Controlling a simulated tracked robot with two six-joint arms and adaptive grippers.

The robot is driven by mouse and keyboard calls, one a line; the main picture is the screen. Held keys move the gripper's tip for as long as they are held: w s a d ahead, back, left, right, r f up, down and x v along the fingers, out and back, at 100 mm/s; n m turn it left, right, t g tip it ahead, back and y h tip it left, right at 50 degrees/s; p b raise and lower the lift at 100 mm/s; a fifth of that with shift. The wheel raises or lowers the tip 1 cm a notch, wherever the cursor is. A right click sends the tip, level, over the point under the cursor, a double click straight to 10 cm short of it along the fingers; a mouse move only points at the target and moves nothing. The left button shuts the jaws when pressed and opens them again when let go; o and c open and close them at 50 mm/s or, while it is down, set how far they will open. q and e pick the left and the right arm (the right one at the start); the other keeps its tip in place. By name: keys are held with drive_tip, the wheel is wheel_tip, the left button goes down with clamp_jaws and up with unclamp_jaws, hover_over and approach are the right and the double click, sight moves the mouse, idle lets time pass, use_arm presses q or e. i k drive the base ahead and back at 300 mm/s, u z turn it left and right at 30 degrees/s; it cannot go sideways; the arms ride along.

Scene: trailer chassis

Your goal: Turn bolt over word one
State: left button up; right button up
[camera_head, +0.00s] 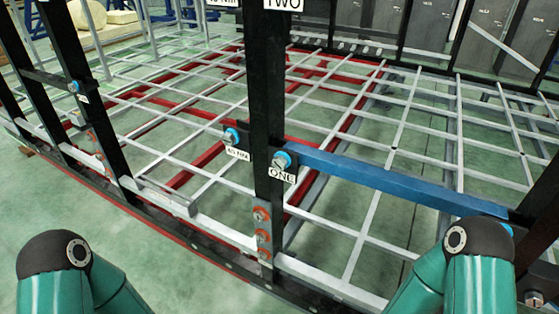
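The bolt (281,160) with a light blue head sits on the black upright post (265,110), directly above the label reading ONE (282,175). Its head faces me and looks seated against a dark bracket. A second bolt (232,136) with a blue head is to its left, above another small white label (237,154). Teal links of my two arms show at the bottom left and bottom right. Neither gripper is in view, and nothing of mine touches the bolt.
A blue beam (400,183) runs right from the post. A label reading TWO (284,4) is higher on the post. A grey and red lattice frame (200,150) lies behind. Green floor (190,270) is open in front.

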sight(281, 160)
drive_tip(key=z, duration=0.6)
drive_tip(key=k, duration=0.95)
drive_tip(key=u, duration=0.8)
drive_tip(key=i, duration=1)
drive_tip(key=z, duration=0.1)
